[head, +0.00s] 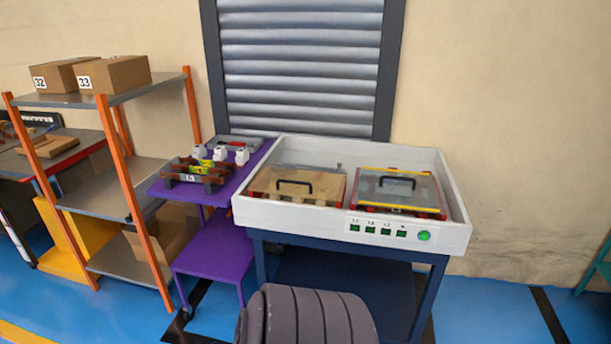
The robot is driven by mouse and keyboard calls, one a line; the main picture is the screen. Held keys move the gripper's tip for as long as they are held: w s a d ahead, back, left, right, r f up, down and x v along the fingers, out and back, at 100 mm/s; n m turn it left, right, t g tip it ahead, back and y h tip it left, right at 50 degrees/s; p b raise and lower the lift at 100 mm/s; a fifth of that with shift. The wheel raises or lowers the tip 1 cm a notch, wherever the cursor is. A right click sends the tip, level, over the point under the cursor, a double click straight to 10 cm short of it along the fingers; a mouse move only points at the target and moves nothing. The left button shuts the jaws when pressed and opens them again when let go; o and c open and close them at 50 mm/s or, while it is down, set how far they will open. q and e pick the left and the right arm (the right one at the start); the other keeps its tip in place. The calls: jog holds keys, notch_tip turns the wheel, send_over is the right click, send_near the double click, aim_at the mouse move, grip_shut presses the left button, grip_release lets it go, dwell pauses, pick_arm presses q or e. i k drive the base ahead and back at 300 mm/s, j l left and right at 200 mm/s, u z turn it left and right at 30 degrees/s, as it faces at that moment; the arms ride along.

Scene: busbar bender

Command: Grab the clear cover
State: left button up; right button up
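A cover (428,193) with a yellow and red frame and a black handle lies in the right half of a white tray-topped bench (305,218). Its panel looks clear or pale grey. A second panel (325,188) with a black handle and red edges lies in the left half; it looks brown, and I cannot tell whether it is clear with something brown beneath. Both lie flat and apart from each other. Neither of my grippers is in view.
Green buttons (424,236) line the bench front. A purple cart (213,262) with small parts stands left of it, then an orange-post shelf (130,200) with cardboard boxes (115,74). A dark ribbed shape (305,318) fills the bottom middle.

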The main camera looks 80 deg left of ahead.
aim_at(406, 190)
jog(key=u, duration=2.45)
